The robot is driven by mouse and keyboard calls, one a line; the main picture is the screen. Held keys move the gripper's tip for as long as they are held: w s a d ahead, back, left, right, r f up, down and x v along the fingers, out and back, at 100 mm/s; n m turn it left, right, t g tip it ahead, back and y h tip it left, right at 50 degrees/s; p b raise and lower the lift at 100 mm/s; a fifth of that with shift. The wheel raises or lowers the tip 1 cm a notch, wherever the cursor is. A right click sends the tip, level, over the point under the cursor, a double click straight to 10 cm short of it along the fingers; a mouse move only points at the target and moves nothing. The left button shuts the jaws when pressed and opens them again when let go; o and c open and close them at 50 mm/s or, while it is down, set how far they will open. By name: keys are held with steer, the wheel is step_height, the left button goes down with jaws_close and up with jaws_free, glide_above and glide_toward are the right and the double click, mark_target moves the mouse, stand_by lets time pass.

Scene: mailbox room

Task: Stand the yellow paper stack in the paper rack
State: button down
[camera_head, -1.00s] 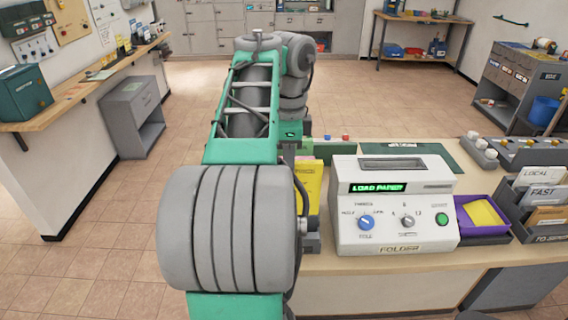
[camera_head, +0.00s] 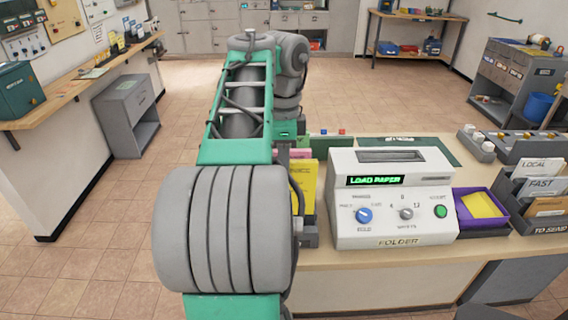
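A yellow upright block of paper (camera_head: 303,186) shows at the left of the folder machine, partly hidden by my arm. Pink sheets (camera_head: 299,153) stand just behind it. They seem to stand in a dark rack (camera_head: 310,234), of which only a little shows beside my arm. Another yellow stack (camera_head: 482,204) lies flat in a purple tray (camera_head: 463,212) to the right of the machine. Which yellow stack the task means, I cannot tell. My gripper does not show; my arm's links fill the middle left and hide what is behind them.
The white folder machine (camera_head: 394,207) stands on the wooden counter (camera_head: 400,256), its display reading "LOAD PAPER". A grey sorter (camera_head: 538,205) with labelled slots stands at the right. Left are a wall shelf (camera_head: 75,85) and a grey cabinet (camera_head: 127,112). Open tiled floor lies beyond.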

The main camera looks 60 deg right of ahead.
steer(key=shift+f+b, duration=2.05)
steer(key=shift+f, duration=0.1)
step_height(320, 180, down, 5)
steer(key=b, duration=0.4)
steer(key=shift+b, duration=0.4)
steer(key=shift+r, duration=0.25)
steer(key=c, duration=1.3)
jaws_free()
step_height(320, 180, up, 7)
steer(key=p, duration=0.7)
